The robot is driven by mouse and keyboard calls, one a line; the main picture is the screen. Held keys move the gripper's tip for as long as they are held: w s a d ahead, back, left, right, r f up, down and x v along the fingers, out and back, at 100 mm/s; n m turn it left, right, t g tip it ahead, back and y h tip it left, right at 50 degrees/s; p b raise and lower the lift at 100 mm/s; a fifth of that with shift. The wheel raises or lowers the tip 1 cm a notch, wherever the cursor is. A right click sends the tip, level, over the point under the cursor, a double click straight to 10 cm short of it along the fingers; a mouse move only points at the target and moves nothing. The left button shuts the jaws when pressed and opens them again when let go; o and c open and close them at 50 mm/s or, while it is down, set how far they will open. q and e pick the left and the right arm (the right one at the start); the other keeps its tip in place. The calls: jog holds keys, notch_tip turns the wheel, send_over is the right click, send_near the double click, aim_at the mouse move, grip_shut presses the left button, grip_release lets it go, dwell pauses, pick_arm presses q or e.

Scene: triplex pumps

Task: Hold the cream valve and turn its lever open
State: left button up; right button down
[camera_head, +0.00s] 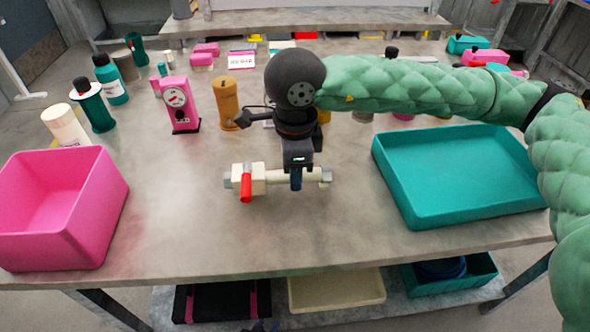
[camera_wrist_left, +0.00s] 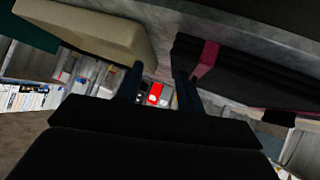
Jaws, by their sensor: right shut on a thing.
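The cream valve (camera_head: 282,176) lies crosswise above or on the middle of the table, with grey ends and a cream block body at its left. Its red lever (camera_head: 246,188) points down toward the table's front edge. My right gripper (camera_head: 296,181) comes from above and is shut on the valve's pipe, right of the block. My left gripper (camera_head: 263,326) barely shows at the bottom edge, below the tabletop and far from the valve. In the left wrist view (camera_wrist_left: 158,85) its two dark fingers stand apart with nothing between them.
A pink bin (camera_head: 97,215) stands at the table's left and a teal tray (camera_head: 395,190) at its right. Bottles, a pink gauge pump (camera_head: 178,105) and an orange cylinder (camera_head: 226,100) stand behind. The lower shelf holds a black tray (camera_head: 222,303) and a cream tray (camera_head: 336,290).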

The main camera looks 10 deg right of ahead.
pick_arm(q)
jog(key=w+r+t+b, duration=0.1)
jog(key=w+r+t, duration=0.1)
jog(key=w+r, duration=0.2)
jog(key=shift+d+r+h, duration=0.25)
jog(key=shift+r+h, duration=0.05)
pick_arm(e)
jog(key=shift+f, duration=0.7)
dwell(1.3)
pick_arm(q)
jog(key=shift+w+d+r+t+b, duration=0.15)
jog(key=shift+w+r+t, duration=0.25)
jog(key=shift+r, duration=0.4)
jog(key=shift+w+a+r+t+b, duration=0.15)
jog(key=shift+w+r+t, duration=0.25)
jog(key=shift+r, duration=0.4)
jog(key=shift+w+d+r+t+b, duration=0.15)
jog(key=shift+w+r+t, duration=0.15)
jog(key=shift+w+r, duration=0.35)
pick_arm(e)
jog(key=shift+f, duration=0.25)
pick_arm(q)
notch_tip(320, 180, up, 6)
jog(key=w+t, duration=0.1)
jog(key=w, duration=0.1)
jog(key=shift+t+h, duration=0.3)
jog(key=shift+t, duration=0.1)
pick_arm(e)
jog(key=shift+f, duration=0.25)
dwell(1.7)
